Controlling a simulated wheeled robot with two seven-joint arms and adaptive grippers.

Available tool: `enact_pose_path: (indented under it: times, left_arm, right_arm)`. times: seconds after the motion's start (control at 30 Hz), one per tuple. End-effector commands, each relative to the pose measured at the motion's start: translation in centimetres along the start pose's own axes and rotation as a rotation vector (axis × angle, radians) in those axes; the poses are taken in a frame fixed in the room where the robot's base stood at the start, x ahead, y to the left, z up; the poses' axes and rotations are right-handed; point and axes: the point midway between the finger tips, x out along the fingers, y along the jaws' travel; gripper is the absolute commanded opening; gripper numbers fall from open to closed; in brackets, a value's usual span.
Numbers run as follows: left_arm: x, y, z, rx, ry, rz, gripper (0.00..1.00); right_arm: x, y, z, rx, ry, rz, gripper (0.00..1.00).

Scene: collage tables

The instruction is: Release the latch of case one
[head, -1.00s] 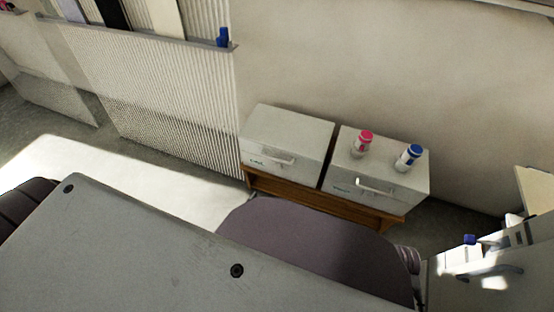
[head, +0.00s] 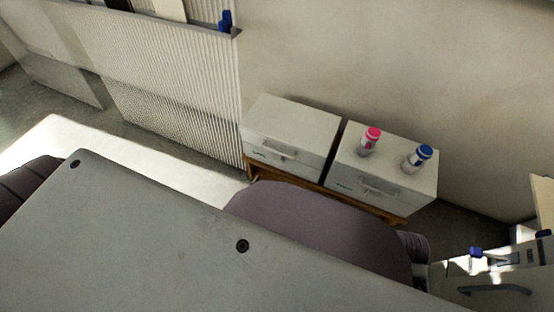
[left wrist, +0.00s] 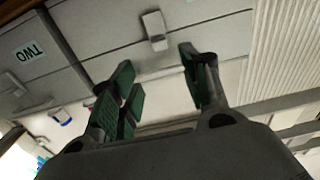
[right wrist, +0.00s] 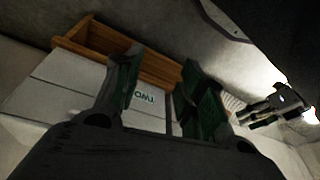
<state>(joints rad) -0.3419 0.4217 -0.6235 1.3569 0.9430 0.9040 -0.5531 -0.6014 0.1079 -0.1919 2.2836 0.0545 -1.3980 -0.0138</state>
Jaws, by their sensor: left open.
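Two pale box-shaped cases stand side by side on a low wooden stand against the wall. The left case (head: 290,124), its label too small to read, has a bar on its front. The right case (head: 383,166) carries a label reading TWO (left wrist: 30,52) in the left wrist view. That view, upside down, shows a small pale latch (left wrist: 155,28) across the seam of the case beside case two. My left gripper (left wrist: 158,75) is open and empty in front of that case, apart from the latch. My right gripper (right wrist: 160,72) is open and empty, facing case two.
A pink-capped bottle (head: 369,142) and a blue-capped bottle (head: 418,158) stand on the right case. The wooden stand (right wrist: 105,43) also shows in the right wrist view. A purple-grey rounded chair back (head: 310,225) and a grey panel (head: 180,235) lie in the foreground.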

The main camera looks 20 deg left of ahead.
Motion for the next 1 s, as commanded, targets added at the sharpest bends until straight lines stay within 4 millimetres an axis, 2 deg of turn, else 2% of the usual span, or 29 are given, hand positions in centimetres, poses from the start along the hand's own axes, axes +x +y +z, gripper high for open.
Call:
enact_pose_path:
  times: [0.27, 0.87, 1.0]
  left_arm:
    - [2.0, 0.0, 0.1, 0.001, 0.002, 0.0, 0.46]
    - [8.8, 0.0, 0.1, 0.001, 0.002, 0.0, 0.46]
    - [10.3, -0.1, 0.1, 0.001, 0.002, 0.0, 0.46]
  right_arm:
    - [-0.3, -0.1, -0.1, 0.0, 0.008, -0.003, 0.4]
    - [-2.5, -0.6, -1.0, -0.006, 0.059, -0.015, 0.4]
    - [-2.3, -0.8, -1.1, -0.008, 0.077, -0.024, 0.4]
